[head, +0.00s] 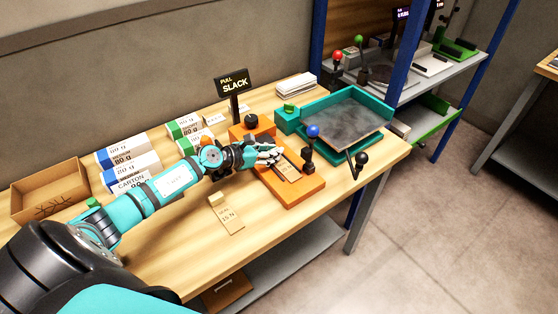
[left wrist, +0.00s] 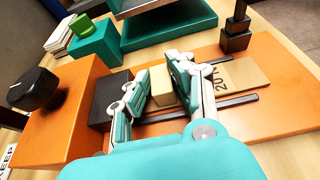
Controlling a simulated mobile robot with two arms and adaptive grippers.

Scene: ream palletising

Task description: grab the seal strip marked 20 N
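The seal strip marked 20 N (head: 287,172) lies on the orange fixture (head: 291,193); its tan tag (left wrist: 235,75) with the dark marking shows in the left wrist view. A cream block (left wrist: 160,86) stands at the strip's end. My left gripper (head: 272,157) reaches over the fixture from the left. In the left wrist view its fingers (left wrist: 160,82) are on both sides of the cream block and appear to touch it. The head view hides the block behind the fingers. My right gripper is not in view.
Another strip marked 15 N (head: 231,217) lies on the table in front. A blue-knobbed lever (head: 311,140) stands beside the fixture, with a teal tray (head: 383,109) behind it. A black knob (left wrist: 35,88) on an orange block is close to the gripper. Labelled cartons (head: 128,160) stand left.

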